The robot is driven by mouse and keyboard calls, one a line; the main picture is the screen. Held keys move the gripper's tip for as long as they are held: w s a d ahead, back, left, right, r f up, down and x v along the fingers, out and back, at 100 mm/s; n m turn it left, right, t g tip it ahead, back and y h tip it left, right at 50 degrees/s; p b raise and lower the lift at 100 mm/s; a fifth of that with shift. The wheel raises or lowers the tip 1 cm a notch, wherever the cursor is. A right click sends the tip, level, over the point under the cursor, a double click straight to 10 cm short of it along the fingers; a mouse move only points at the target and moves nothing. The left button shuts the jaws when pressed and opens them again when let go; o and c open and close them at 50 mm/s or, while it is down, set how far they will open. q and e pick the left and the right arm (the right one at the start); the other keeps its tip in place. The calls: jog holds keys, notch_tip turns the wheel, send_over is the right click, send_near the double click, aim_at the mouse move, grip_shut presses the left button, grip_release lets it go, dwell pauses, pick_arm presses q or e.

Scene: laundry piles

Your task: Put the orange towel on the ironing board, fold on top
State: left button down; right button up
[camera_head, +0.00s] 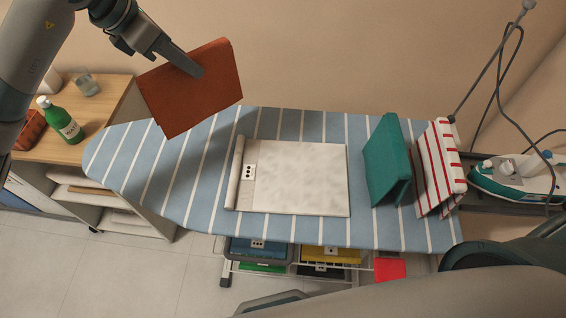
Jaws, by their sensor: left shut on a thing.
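My left gripper (194,69) is shut on the folded orange towel (205,100) and holds it tilted in the air. In the head view the towel appears over the back left part of the ironing board (205,185), apart from its surface. I cannot tell which of the towel's edges is the fold. The board has a blue cover with white stripes. My right gripper is not in view; part of my own body fills the lower right.
A pale mat (300,180) with a rolled left edge lies mid-board. A green folded towel (387,160) and a red-striped one (437,165) stand to its right, near the iron (515,178). A green bottle (62,122) and glass (86,84) are on the left cabinet. Bins (262,250) sit below.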

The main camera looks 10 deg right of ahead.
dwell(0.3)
pick_arm(q)
jog(key=s+a+f+p, duration=0.4)
jog(key=a+f, duration=0.3)
jog(key=a, duration=0.3)
jog(key=shift+s+a+p, duration=0.2)
jog(key=shift+a+p, duration=0.15)
jog(key=shift+p, duration=0.1)
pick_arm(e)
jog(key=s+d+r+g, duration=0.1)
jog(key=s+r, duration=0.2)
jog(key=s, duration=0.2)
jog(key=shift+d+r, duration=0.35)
pick_arm(q)
jog(key=shift+f, duration=0.15)
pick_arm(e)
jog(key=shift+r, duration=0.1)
